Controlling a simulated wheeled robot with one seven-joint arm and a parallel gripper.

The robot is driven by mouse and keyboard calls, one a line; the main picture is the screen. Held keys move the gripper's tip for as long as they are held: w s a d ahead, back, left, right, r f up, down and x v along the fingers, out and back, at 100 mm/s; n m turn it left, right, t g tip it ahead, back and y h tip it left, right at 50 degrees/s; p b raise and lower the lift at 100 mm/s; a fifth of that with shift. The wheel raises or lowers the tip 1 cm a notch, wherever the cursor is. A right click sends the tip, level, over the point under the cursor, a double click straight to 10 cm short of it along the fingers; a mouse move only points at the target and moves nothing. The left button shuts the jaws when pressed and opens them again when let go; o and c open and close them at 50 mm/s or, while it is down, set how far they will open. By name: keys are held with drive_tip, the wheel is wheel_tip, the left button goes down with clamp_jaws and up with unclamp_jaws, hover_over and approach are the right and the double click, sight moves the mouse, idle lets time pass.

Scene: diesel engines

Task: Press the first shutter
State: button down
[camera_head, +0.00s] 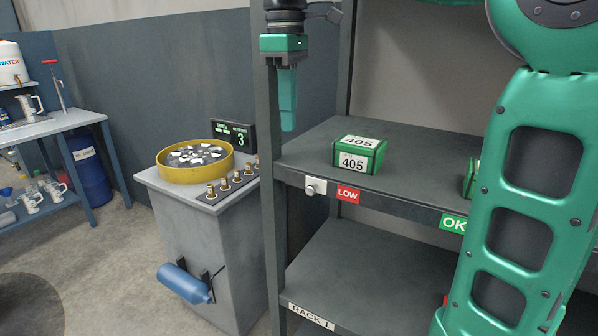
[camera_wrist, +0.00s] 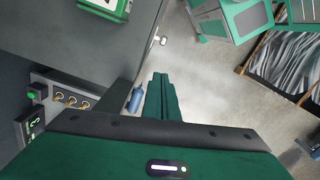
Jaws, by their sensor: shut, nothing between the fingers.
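My gripper (camera_head: 288,122) hangs fingers down at the rack's left post, shut and empty. In the wrist view its green fingers (camera_wrist: 160,82) lie together. A grey pedestal (camera_head: 205,255) stands left of the rack. It carries a yellow-rimmed round tray (camera_head: 162,172) with pale pieces, and a row of several brass-coloured knobs (camera_head: 223,184) along its front right edge. The knobs also show in the wrist view (camera_wrist: 71,101), left of my fingers and apart from them. A dark display (camera_head: 234,136) behind the tray reads 3. I cannot tell which part is the first shutter.
The grey rack (camera_head: 430,162) with a green box marked 405 (camera_head: 358,156) stands close to my gripper. A white knob (camera_head: 315,186) sits on its shelf edge. A blue bottle (camera_head: 186,283) hangs on the pedestal's front. A workbench (camera_head: 60,122) stands far left; floor between is clear.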

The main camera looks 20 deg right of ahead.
sight(313, 188)
wheel_tip(313, 188, down, 2)
drive_tip(key=shift+f, duration=0.3)
drive_tip(key=shift+s+d+f, duration=0.4)
drive_tip(key=shift+f, duration=1.15)
drive_tip(key=shift+s+d+f, duration=0.35)
drive_tip(key=shift+d+f, duration=0.05)
drive_tip(key=shift+f, duration=1.1)
drive_tip(key=shift+s+d+f, duration=0.4)
drive_tip(key=shift+f, duration=1.15)
